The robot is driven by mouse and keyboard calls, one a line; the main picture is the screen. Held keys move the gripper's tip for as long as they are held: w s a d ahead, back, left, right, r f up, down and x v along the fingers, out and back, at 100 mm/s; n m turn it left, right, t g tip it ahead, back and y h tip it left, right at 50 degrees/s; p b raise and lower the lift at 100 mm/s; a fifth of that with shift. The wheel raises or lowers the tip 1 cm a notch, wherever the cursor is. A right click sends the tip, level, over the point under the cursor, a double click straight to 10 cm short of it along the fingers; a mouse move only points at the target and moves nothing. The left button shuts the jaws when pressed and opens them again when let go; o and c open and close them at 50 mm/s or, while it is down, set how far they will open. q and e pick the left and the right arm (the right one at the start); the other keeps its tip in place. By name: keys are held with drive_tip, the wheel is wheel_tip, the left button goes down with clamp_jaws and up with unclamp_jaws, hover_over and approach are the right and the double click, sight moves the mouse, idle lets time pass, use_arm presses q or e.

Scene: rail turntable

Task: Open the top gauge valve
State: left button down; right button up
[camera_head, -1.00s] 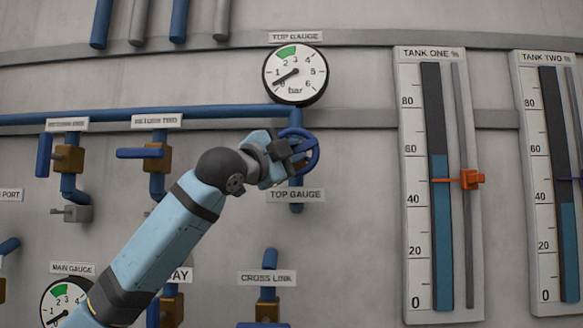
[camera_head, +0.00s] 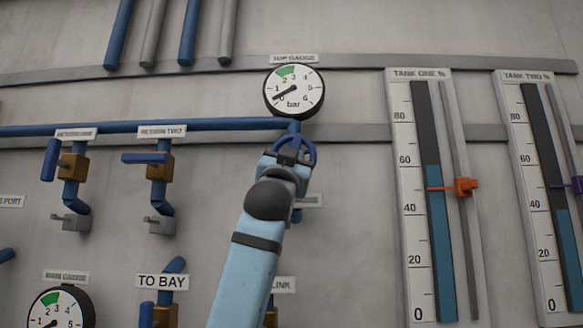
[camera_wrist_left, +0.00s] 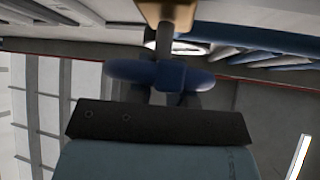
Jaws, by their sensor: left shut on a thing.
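The top gauge valve's blue handwheel (camera_head: 297,147) sits on the wall below the end of the blue pipe. My left gripper (camera_head: 290,155) is shut on the handwheel's rim, and its arm covers the lower part of the wheel and most of the label beneath. In the left wrist view the blue wheel (camera_wrist_left: 160,75) lies across the dark fingers, with a grey stem and a brass body (camera_wrist_left: 168,12) beyond it. The top gauge (camera_head: 294,91) is a round white dial above the valve, its needle pointing low left near 0. My right gripper is in no view.
Lever valves on brown bodies (camera_head: 75,167) (camera_head: 159,167) stand to the left. The main gauge (camera_head: 60,312) is at lower left. Tank level panels (camera_head: 402,190) (camera_head: 515,190) with orange and purple markers are to the right. The wall between the valve and tank one is clear.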

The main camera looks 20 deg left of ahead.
use_arm(q)
drive_tip(key=shift+d+n+y, duration=0.1)
drive_tip(key=shift+n+y, duration=1.3)
drive_tip(key=shift+n, duration=0.1)
drive_tip(key=c, duration=1)
unclamp_jaws()
drive_tip(key=shift+c, duration=0.2)
drive_tip(key=b+v, duration=0.3)
drive_tip(key=v, duration=1)
drive_tip(key=shift+s+f+b, duration=0.3)
drive_tip(key=shift+b, duration=0.1)
